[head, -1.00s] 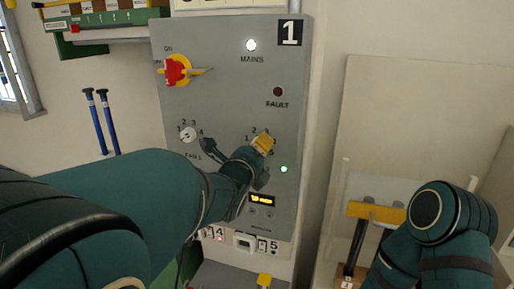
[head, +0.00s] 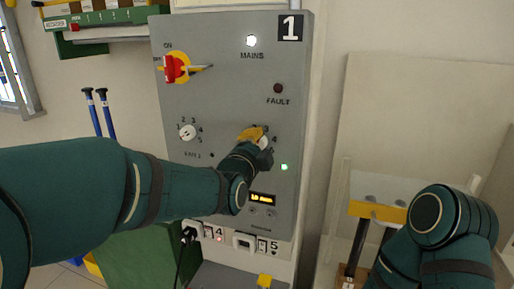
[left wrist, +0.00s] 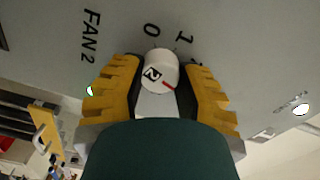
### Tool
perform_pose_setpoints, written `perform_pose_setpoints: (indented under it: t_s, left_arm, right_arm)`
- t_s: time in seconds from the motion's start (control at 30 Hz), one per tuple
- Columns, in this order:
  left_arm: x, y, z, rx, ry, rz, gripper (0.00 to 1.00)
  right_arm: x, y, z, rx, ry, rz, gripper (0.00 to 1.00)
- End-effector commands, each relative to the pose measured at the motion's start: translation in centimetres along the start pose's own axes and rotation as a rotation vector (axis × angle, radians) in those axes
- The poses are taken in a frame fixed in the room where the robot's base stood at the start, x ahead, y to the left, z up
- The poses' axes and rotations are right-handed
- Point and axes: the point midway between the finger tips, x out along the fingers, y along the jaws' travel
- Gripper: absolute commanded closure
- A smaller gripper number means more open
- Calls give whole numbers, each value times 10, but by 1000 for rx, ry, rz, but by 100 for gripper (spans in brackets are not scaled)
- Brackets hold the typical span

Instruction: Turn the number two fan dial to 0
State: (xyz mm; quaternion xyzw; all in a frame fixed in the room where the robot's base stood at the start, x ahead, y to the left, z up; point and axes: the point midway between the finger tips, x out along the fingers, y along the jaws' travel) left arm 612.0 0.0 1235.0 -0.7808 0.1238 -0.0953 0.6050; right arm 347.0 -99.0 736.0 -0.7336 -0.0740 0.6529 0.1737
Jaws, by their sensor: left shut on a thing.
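The number two fan dial (left wrist: 160,72) is a white round knob with a "2" label and a red mark at its lower right in the left wrist view. The printed FAN 2, 0 and 1 show on the panel above it. My left gripper (left wrist: 158,64) has its yellow fingers on both sides of the dial, shut on it. In the head view my left gripper (head: 257,137) is at the panel's right-hand dial and covers most of it. I cannot tell which number the red mark faces. My right arm is at the lower right, its gripper out of view.
A pale board (head: 425,120) stands to the right.

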Motion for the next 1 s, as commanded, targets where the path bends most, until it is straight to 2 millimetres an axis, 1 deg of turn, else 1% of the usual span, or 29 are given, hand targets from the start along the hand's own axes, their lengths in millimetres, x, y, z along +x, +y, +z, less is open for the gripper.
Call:
perform_pose_setpoints:
  t_s: [1.0]
  left_arm:
    - [0, -5, 1, -967, 7, -10, 100]
  right_arm:
    - [35, 13, -4, -3, 18, 1, 53]
